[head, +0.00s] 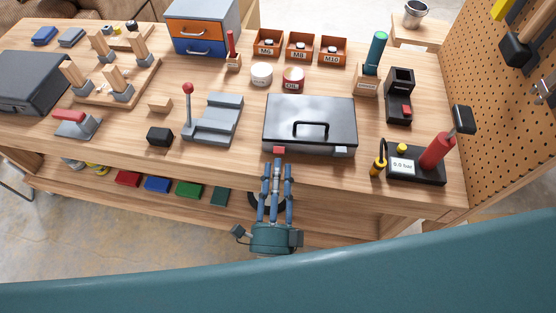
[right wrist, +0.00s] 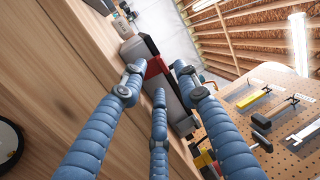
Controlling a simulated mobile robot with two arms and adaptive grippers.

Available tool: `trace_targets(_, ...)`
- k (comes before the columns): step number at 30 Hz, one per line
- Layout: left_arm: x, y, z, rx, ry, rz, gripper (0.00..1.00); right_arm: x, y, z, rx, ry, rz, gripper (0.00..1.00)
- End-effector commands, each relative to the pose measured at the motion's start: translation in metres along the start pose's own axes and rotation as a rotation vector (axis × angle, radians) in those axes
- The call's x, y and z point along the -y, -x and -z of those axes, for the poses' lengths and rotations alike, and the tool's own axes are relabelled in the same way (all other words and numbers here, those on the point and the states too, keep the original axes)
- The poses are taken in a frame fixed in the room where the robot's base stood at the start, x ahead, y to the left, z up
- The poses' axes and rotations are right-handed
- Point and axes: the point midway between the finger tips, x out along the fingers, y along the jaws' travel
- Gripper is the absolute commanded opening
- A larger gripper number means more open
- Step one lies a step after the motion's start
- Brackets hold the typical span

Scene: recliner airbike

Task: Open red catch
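A grey case (head: 331,112) with a black handle lies with its lid down near the front edge of the workbench. On its front side are the red catch (head: 279,150) at the left and a pale grey catch (head: 341,151) at the right. My right gripper (head: 277,167) is in front of the red catch, its blue fingers spread and empty. In the right wrist view the red catch (right wrist: 154,68) shows between and beyond the open fingers (right wrist: 156,77); whether a fingertip touches it I cannot tell. My left gripper is not in view.
A black pump base (head: 418,171) with a red cylinder stands right of the case. A grey fixture with a red-knobbed lever (head: 188,90) stands to the left. The workbench's front edge lies under my right gripper. A pegboard (head: 500,100) rises at the right.

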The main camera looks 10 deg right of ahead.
Motion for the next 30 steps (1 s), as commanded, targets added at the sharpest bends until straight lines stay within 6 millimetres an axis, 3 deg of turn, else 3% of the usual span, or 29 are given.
trace_targets(6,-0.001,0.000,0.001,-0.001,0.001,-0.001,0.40,-0.001,0.050,-0.001,0.002,0.000,-0.005,0.31)
trace_targets(12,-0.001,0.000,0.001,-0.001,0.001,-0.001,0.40,-0.001,0.079,-0.001,0.002,0.000,-0.003,0.31)
trace_targets(24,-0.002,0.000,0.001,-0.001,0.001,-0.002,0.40,0.000,0.088,-0.001,0.001,-0.001,0.000,0.31)
trace_targets(28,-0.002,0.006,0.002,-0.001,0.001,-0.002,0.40,0.007,0.084,-0.007,0.023,0.002,0.004,0.07)
trace_targets(30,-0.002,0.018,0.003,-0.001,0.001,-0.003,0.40,0.022,0.074,-0.022,0.081,0.013,0.012,0.00)
